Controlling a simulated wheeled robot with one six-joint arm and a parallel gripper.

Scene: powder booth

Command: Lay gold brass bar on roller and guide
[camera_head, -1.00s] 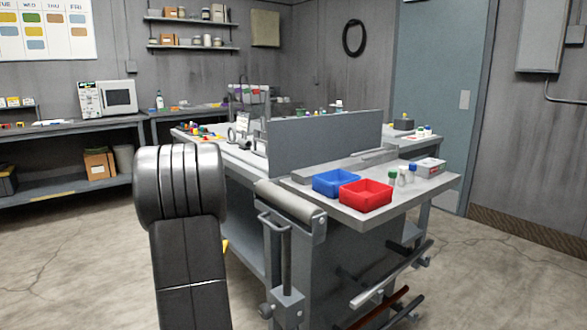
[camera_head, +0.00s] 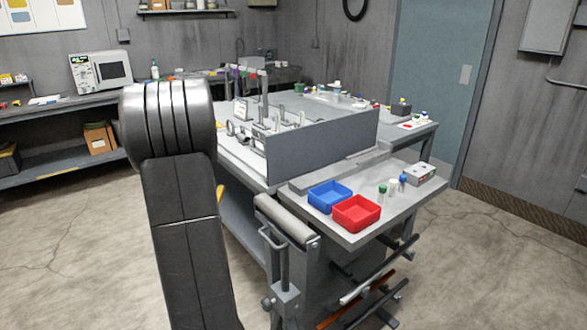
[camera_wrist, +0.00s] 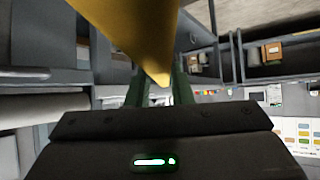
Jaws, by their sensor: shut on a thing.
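The gold brass bar (camera_wrist: 140,35) fills the top middle of the wrist view, its near end narrowing between the green fingers. My gripper (camera_wrist: 160,88) is shut on it. In the head view my arm hides the gripper and most of the bar; a small yellow bit (camera_head: 220,190) shows at the arm's right edge. The pale grey roller (camera_head: 285,218) sits in a stand at the near end of the bench, to the right of my arm, with nothing lying on it. A pale cylinder at the left of the wrist view looks like the roller. I cannot tell which part is the guide.
A blue bin (camera_head: 329,197) and a red bin (camera_head: 356,213) stand on the bench's near shelf, beside small bottles. A grey upright panel (camera_head: 320,141) rises behind them. Several bars lie on a rack (camera_head: 362,290) below. The floor at right is clear.

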